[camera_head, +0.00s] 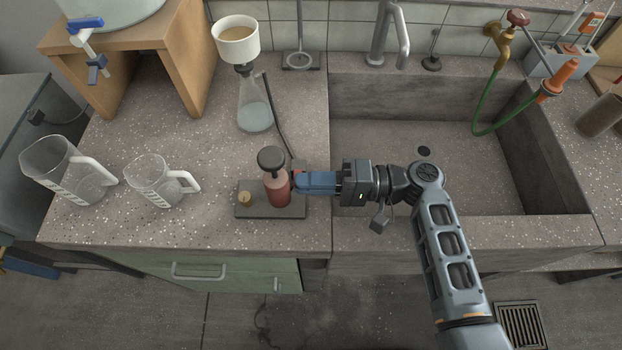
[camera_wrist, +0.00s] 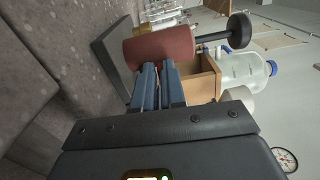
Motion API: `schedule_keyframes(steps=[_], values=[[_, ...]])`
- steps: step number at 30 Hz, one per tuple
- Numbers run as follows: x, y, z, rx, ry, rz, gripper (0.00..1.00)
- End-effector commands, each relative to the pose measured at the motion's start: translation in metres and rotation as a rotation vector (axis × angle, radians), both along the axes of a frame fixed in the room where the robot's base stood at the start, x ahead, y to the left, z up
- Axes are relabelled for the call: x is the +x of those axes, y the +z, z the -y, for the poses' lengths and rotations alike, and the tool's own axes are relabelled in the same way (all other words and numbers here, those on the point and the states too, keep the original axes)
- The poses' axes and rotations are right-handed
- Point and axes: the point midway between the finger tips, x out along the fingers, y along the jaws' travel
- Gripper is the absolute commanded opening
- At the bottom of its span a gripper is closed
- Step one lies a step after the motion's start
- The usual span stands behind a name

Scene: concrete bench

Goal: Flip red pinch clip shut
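A small red piece (camera_head: 296,173), which looks like the pinch clip, shows at the lower end of the black tube (camera_head: 277,122), mostly hidden by my fingers. My gripper (camera_head: 298,183) reaches in from the right with its blue fingers level. In the wrist view the fingers (camera_wrist: 158,66) lie almost together with only a thin gap, and nothing is clearly held between them. Their tips are right by the red cylinder (camera_wrist: 160,48), which has a black knob. In the head view that cylinder (camera_head: 278,192) stands upright on a dark base plate (camera_head: 262,213). The clip's position cannot be made out.
A conical flask (camera_head: 254,108) with a white funnel cup (camera_head: 237,50) stands behind. Two clear jugs (camera_head: 70,177) (camera_head: 160,184) stand to the left. The sink (camera_head: 430,165) lies right, under my arm. A wooden stand (camera_head: 185,55) is at the back left. The bench's front middle is clear.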

Motion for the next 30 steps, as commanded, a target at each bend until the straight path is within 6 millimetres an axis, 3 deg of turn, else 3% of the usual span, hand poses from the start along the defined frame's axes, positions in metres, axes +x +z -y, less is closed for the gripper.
schedule_keyframes(steps=[3, 30], values=[[0.0001, 0.0001, 0.0001, 0.0, 0.0, 0.0, 0.0], [0.0004, -0.0039, 0.0006, -0.005, -0.002, 0.127, 0.0]])
